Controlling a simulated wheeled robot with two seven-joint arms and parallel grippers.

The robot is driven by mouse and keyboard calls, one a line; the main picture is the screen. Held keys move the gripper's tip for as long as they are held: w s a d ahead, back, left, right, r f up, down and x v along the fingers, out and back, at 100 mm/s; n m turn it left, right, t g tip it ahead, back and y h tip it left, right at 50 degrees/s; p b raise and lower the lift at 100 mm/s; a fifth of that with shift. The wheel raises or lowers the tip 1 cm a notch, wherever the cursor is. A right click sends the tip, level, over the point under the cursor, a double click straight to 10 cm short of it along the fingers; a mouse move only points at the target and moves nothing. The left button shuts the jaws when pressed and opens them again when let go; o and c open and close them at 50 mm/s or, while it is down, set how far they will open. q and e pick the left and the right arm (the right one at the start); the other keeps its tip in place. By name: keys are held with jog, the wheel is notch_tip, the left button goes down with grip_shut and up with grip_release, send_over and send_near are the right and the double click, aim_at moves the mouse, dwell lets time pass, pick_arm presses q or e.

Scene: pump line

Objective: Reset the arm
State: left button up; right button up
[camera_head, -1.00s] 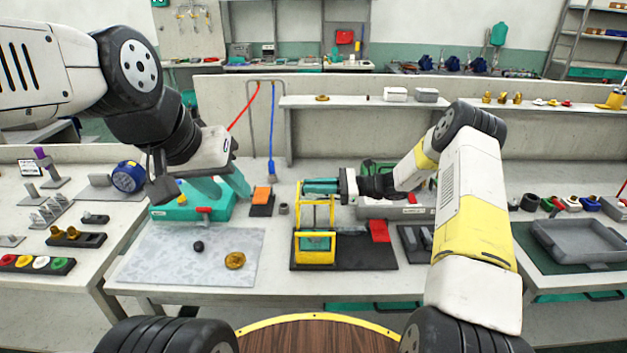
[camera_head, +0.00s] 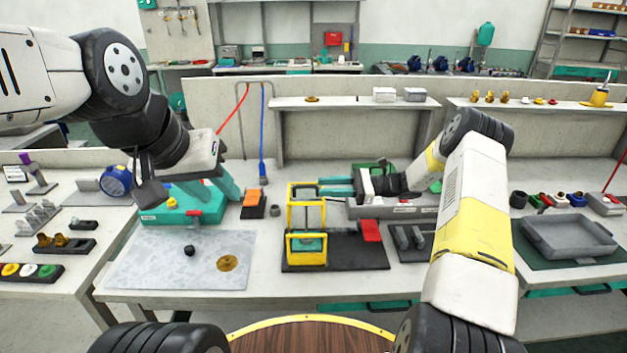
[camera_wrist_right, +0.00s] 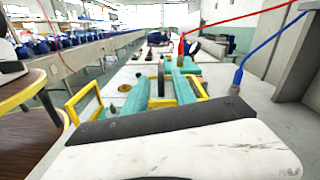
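My left gripper (camera_head: 212,187) hangs over the teal box (camera_head: 170,217) at the left of the bench. Its teal fingers are spread apart and point down, with nothing seen between them. My right gripper (camera_head: 320,187) is at the middle of the bench, its teal fingers pointing left. The tips are at the upper right of the yellow frame (camera_head: 290,216). In the right wrist view the two fingers (camera_wrist_right: 158,85) stand apart, with nothing clearly held. The yellow frame shows beyond the left finger there (camera_wrist_right: 72,108).
The yellow frame stands on a black plate (camera_head: 362,254) with a red block (camera_head: 371,231). A grey mat (camera_head: 150,262) holds a black knob (camera_head: 189,250) and a brass disc (camera_head: 227,263). A grey tray (camera_head: 568,240) lies at right. A raised shelf (camera_head: 350,103) runs behind.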

jog(key=shift+d, duration=0.35)
jog(key=s+a+r+n+g+h, duration=0.1)
jog(key=s+r+n+h, duration=0.8)
jog(key=s+r, duration=0.6)
jog(key=s+d+r+n+t+h, duration=0.3)
jog(key=s+d, duration=0.1)
jog(key=s, duration=0.5)
jog(key=s+d+r+n+t+h, duration=0.3)
jog(key=s+n+t, duration=0.1)
jog(key=s, duration=0.5)
jog(key=shift+d+r+h, duration=0.25)
jog(key=shift+d+h, duration=0.1)
jog(key=shift+h, duration=0.05)
